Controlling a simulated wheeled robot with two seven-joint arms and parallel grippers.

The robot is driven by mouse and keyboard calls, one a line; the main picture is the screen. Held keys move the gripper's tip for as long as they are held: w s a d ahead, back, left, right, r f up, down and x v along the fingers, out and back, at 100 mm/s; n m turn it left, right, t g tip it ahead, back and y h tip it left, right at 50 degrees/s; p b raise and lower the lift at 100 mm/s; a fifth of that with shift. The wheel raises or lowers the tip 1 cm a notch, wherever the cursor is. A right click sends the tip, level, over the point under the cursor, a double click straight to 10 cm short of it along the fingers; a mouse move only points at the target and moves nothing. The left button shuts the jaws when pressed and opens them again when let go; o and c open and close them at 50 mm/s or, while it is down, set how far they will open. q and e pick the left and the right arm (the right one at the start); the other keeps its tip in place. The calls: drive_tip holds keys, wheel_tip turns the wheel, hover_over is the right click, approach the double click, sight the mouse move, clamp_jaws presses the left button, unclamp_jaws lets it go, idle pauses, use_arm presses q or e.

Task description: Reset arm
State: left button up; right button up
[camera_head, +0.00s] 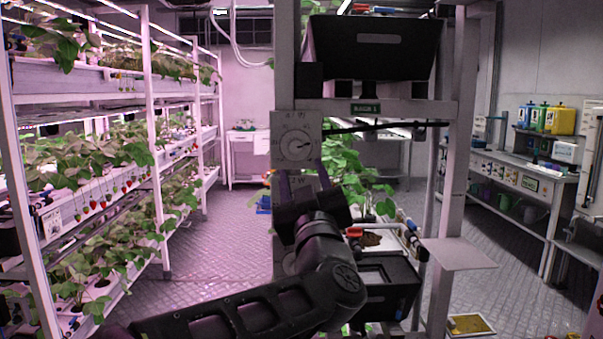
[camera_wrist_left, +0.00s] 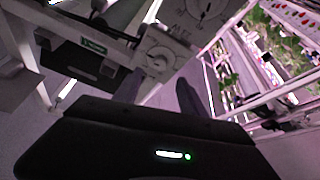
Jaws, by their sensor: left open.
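My left arm comes in from the lower left in the head view, and its left gripper (camera_head: 303,178) points up and away. The gripper is open, with nothing between its fingers. It is in front of a white panel with a round dial (camera_head: 297,145) on the rack post, its fingertips overlapping the panel's lower part in the picture. I cannot tell whether they touch it. In the left wrist view the fingers of the left gripper (camera_wrist_left: 160,90) show apart, and the dial panel (camera_wrist_left: 165,50) is beyond them. My right gripper is in neither view.
A black crate (camera_head: 375,48) sits on the upper shelf labelled as a rack. A smaller black bin (camera_head: 388,285) is below, near my forearm. Strawberry racks (camera_head: 150,130) line the left. A bench (camera_head: 515,175) stands at right.

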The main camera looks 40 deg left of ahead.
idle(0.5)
